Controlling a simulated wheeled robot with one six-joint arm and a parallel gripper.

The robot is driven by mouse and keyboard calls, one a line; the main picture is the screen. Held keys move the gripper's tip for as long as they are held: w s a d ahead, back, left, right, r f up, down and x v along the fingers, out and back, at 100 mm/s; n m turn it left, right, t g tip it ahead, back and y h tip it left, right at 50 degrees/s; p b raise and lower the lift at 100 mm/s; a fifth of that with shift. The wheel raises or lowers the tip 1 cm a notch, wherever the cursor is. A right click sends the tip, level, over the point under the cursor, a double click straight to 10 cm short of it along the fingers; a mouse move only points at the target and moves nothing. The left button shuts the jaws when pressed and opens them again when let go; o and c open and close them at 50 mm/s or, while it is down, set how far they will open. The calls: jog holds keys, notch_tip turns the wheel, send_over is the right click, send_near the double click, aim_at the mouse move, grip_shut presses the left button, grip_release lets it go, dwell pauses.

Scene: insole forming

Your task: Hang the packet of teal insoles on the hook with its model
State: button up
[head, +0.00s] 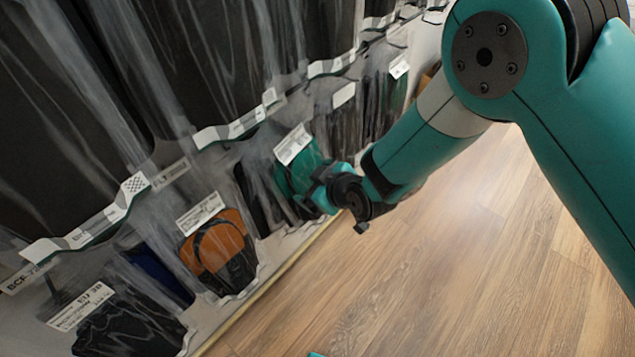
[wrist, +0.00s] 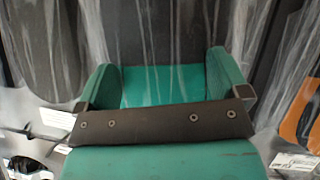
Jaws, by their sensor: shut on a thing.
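The packet of teal insoles (head: 296,168) is clear plastic with a white label at its top, close against the rack among other hanging packets. My gripper (head: 322,186) is at its lower right side, shut on it. In the wrist view the teal insole (wrist: 165,88) fills the space between the two teal fingers of my gripper (wrist: 165,76), behind clear film. The packet's hook is hidden; I cannot tell whether the packet hangs on it.
A packet of orange and black insoles (head: 217,250) hangs to the left, with black insoles (head: 128,325) further left. Large black packets (head: 205,60) hang above on a row with white labels. Wooden floor (head: 460,270) is clear to the right.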

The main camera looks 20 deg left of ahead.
jog(key=o, duration=0.8)
jog(key=shift+d, duration=0.1)
jog(key=p+v, duration=0.2)
jog(key=v, duration=1.5)
jog(key=shift+s+d, duration=0.1)
